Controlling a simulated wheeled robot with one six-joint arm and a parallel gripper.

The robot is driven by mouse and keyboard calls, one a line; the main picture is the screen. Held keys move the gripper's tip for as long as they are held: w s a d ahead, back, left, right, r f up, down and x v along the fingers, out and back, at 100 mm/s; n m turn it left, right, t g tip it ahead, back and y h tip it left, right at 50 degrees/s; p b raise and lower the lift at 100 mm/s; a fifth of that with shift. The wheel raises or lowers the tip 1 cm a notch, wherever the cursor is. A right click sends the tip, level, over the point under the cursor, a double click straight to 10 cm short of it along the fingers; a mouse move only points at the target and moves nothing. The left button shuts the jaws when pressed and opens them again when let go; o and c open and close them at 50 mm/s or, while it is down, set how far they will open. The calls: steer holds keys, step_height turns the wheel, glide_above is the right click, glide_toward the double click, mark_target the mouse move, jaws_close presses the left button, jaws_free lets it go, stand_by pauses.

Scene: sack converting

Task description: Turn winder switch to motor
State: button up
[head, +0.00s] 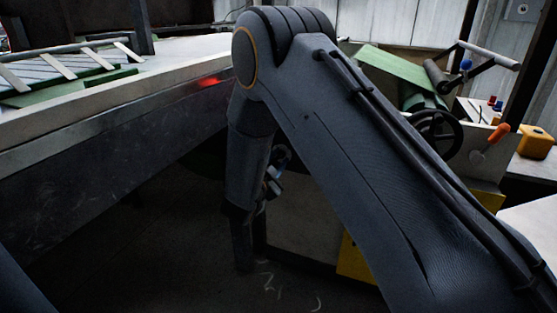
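The winder (425,90) stands at the right behind my arm, with a green web, a dark roller and a black handwheel (437,134). An orange-handled lever (499,133) is on its pale side panel. Small red and blue knobs (494,103) sit on top of the panel; I cannot tell which part is the winder switch, and its setting is not readable. My arm crosses the middle of the head view and hides part of the winder. Its forearm hangs down, left of and apart from the winder. The gripper's fingers cannot be made out in the dark there.
A long pale table (120,98) with a slatted green frame (65,72) fills the left, its edge close to my forearm. A yellow-orange box (536,142) stands at the far right. A pale surface (532,218) lies at the right edge. Dark floor shows below.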

steer(key=v, duration=0.8)
steer(key=shift+p, duration=0.45)
steer(key=shift+w+r, duration=0.1)
